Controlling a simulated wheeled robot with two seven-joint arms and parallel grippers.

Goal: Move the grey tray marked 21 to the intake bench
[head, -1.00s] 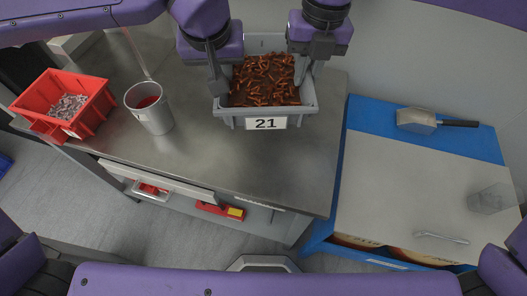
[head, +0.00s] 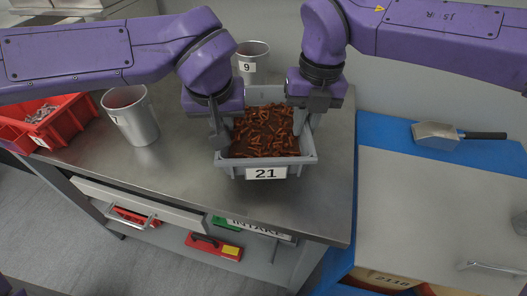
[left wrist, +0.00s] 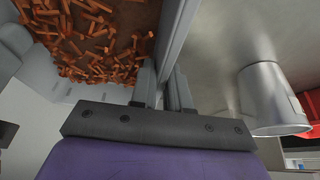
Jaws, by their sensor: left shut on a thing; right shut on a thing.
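The grey tray marked 21 (head: 309,160) is full of rusty-brown bolt-like pieces. It is level at the steel bench (head: 190,190); I cannot tell whether it touches the top. A partly hidden sign on the bench front (head: 258,230) appears to read INTAKE. My left gripper (head: 218,138) is shut on the tray's left wall. The left wrist view shows its fingers (left wrist: 165,88) on either side of the grey wall. My right gripper (head: 311,115) is shut on the tray's right side, its fingertips partly hidden.
A metal bucket (head: 137,122) stands left of the tray, and another marked 9 (head: 254,70) stands behind it. A red bin (head: 70,125) sits at the far left. Right, a blue-edged bench (head: 400,200) holds a scoop (head: 437,137). Bare steel lies in front of the tray.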

